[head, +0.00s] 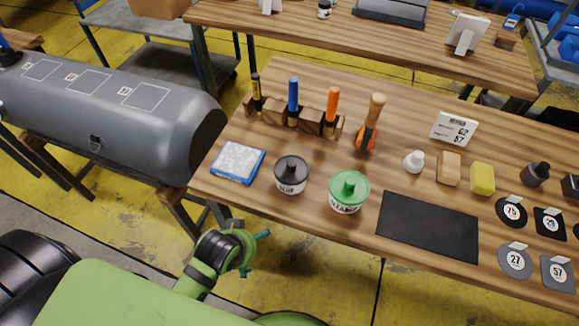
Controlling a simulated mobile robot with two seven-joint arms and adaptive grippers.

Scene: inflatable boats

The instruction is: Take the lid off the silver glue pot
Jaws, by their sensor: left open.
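The glue pot (290,184) stands upright near the table's front edge, left of centre, with a label reading GLUE. Its dark lid (291,167) with a raised knob is on it. A second pot with a green lid (348,186) stands close to its right, with a label that seems to read CLEANER. My left gripper (257,252) is open and empty in front of the table's front edge, nearer to me than the glue pot and apart from it. My right gripper is not in view.
A blue-framed pad (237,162) lies left of the glue pot. Behind stands a wooden rack (292,117) with upright tools, and a wooden-handled brush (369,124). A black mat (428,226) lies right of the pots. A grey inflatable tube (110,110) is at left.

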